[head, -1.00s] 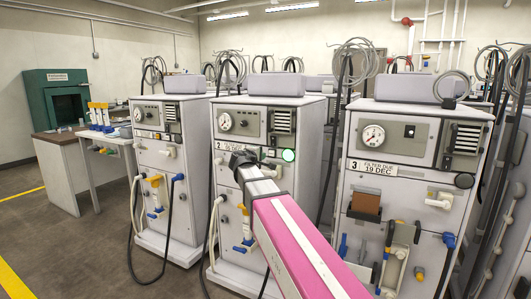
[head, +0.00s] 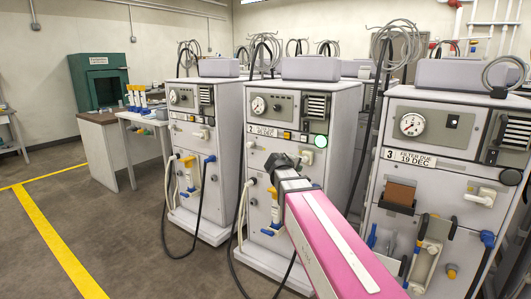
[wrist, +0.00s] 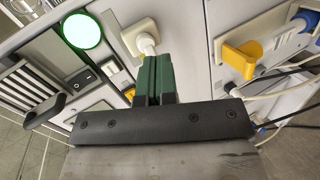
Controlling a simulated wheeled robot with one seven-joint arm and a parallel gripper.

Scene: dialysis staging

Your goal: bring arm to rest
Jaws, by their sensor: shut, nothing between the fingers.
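My arm, with a pink and white link, reaches out from the lower right of the head view. My gripper (head: 280,162) is at its far end, in front of the machine numbered 2 (head: 290,185). In the wrist view my gripper (wrist: 153,62) has its green fingers together with nothing between them. A cream knob-like fitting (wrist: 140,36) on the machine's front lies just beyond the fingertips; whether they touch cannot be told. A lit green round lamp (wrist: 82,31) is to the left of the fingers, and it also shows in the head view (head: 321,141).
Machine 3 (head: 440,180) stands close on the right, and another machine (head: 190,145) stands to the left. Hoses hang down their fronts. A table with blue-and-yellow items (head: 140,118) and a green cabinet (head: 100,85) are at the back left. The floor at left is clear.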

